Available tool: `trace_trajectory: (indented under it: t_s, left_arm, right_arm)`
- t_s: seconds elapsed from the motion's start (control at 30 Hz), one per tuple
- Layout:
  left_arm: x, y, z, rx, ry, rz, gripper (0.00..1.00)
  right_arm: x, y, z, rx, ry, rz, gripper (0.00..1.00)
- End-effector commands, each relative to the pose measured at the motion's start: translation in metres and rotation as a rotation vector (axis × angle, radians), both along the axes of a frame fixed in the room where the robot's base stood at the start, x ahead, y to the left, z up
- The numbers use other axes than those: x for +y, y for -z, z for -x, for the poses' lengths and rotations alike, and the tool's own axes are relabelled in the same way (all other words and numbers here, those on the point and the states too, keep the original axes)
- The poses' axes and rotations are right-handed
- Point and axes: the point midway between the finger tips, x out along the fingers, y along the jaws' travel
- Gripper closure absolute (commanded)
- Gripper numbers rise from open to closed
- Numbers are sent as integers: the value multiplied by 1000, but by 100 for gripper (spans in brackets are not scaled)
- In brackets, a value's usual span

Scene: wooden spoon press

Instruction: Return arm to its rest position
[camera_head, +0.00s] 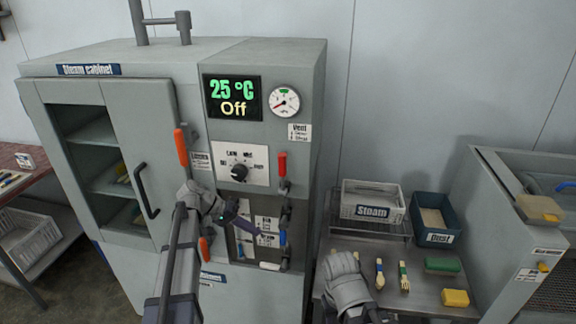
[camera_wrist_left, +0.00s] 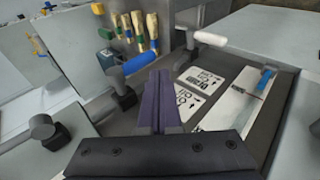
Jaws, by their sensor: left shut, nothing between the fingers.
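My left gripper (camera_head: 262,232) is in front of the lower control panel of the grey steam cabinet (camera_head: 297,75). Its dark purple fingers are shut with nothing between them, as the left wrist view also shows (camera_wrist_left: 160,78). The blue-handled lever (camera_head: 282,238) is just right of the fingertips in the head view; a blue handle also shows near them in the left wrist view (camera_wrist_left: 139,63). I cannot tell whether they touch. My right arm's grey wrist part shows at the bottom of the head view; its fingers are out of sight.
Orange (camera_head: 181,147), red (camera_head: 282,164) and white (camera_head: 270,266) handles stick out around the panel. At right, a steel table holds the Steam crate (camera_head: 373,214), the Dust bin (camera_head: 438,238), brushes (camera_head: 403,277) and a yellow block (camera_head: 455,298).

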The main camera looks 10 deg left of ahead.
Motion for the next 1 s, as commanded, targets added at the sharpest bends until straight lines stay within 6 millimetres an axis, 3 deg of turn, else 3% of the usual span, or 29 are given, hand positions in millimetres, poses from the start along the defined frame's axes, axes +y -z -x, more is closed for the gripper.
trace_trajectory:
  t_s: [0.17, 0.3, 0.43, 0.6, 0.7, 1.0]
  left_arm:
    - [-49, 17, 34, 54, 70, -106, 100]
    - [-106, 43, 92, 120, 171, -305, 100]
    - [-140, 60, 146, 145, 255, -509, 100]
    - [-157, 69, 199, 128, 329, -740, 100]
    - [-160, 70, 218, 107, 353, -836, 100]
    - [-160, 69, 232, 77, 370, -936, 100]
  right_arm:
    - [0, 0, 0, 0, 0, 0, 50]
    - [0, 0, 0, 0, 0, 0, 50]
    - [0, 0, 0, 0, 0, 0, 50]
    - [0, 0, 0, 0, 0, 0, 50]
    - [0, 0, 0, 0, 0, 0, 50]
    - [0, 0, 0, 0, 0, 0, 50]
